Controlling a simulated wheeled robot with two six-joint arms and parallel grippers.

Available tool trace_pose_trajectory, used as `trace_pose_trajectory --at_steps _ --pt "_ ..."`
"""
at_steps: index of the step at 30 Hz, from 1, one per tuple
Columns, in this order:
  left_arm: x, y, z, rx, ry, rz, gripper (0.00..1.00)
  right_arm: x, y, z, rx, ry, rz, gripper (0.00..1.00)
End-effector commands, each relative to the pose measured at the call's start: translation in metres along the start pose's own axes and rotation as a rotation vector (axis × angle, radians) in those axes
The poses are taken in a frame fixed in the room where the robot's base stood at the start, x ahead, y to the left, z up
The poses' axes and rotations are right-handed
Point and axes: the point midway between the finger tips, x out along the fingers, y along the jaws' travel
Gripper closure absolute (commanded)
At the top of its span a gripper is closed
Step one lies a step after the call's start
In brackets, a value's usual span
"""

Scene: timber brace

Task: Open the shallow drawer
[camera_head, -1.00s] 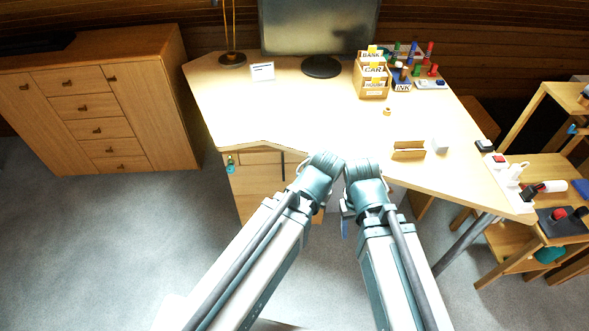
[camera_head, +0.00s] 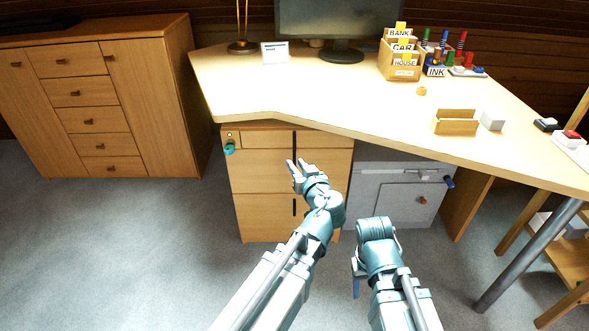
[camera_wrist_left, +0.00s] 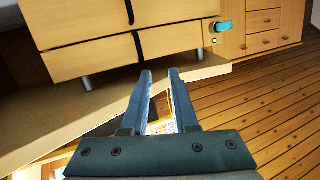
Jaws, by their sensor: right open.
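The wooden drawer unit (camera_head: 262,215) stands under the desk's left part. Its shallow drawer (camera_head: 265,140) is the top one and looks shut, with a dark upright handle (camera_head: 294,140). A turquoise key or knob (camera_head: 229,148) sits at its left. My left gripper (camera_head: 297,163) is open and empty, in front of the unit just below that handle. In the left wrist view, which looks upside down, the open fingers (camera_wrist_left: 160,72) point at the shallow drawer (camera_wrist_left: 168,40) and its handle (camera_wrist_left: 138,46), apart from it. My right gripper (camera_head: 357,282) is lower right, its fingers mostly hidden.
The desk top (camera_head: 330,95) overhangs the unit. A grey cabinet (camera_head: 395,205) stands to its right. A light box (camera_head: 455,122) and a card organizer (camera_head: 402,60) are on the desk. A wooden cabinet (camera_head: 150,100) stands at left. The floor in front is free.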

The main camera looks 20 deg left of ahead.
Motion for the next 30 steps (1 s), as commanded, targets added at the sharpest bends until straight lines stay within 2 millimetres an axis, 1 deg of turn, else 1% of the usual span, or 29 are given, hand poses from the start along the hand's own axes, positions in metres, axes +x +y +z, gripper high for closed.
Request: trace_pose_trajectory --at_steps 1,3,6,9,13,20,23,26,30 --pt "0.009 0.007 0.022 -0.018 0.041 0.015 0.73 0.032 -0.003 -0.002 0.000 0.000 0.000 0.41" --pt "0.013 0.013 0.027 -0.041 0.090 0.038 0.73 0.048 -0.005 -0.003 0.000 0.001 0.000 0.41" --pt "0.017 0.021 0.032 -0.065 0.143 0.070 0.73 0.066 -0.006 -0.004 0.000 0.001 0.001 0.41" --pt "0.019 0.027 0.034 -0.081 0.176 0.094 0.73 0.076 -0.007 -0.004 0.000 0.001 0.001 0.41" --pt "0.020 0.030 0.034 -0.090 0.198 0.110 0.73 0.082 -0.008 -0.005 0.000 0.001 0.001 0.41" --pt "0.023 0.032 0.031 -0.093 0.202 0.114 0.73 0.081 -0.008 -0.005 0.000 0.001 0.001 0.41" --pt "0.034 0.033 0.029 -0.093 0.202 0.111 0.73 0.081 -0.008 -0.005 0.000 0.001 0.001 0.41" --pt "0.051 0.035 0.025 -0.093 0.201 0.111 0.73 0.081 -0.008 -0.005 0.000 0.001 0.001 0.41" --pt "0.081 0.039 0.019 -0.093 0.201 0.110 0.73 0.081 -0.008 -0.005 0.000 0.001 0.001 0.41"
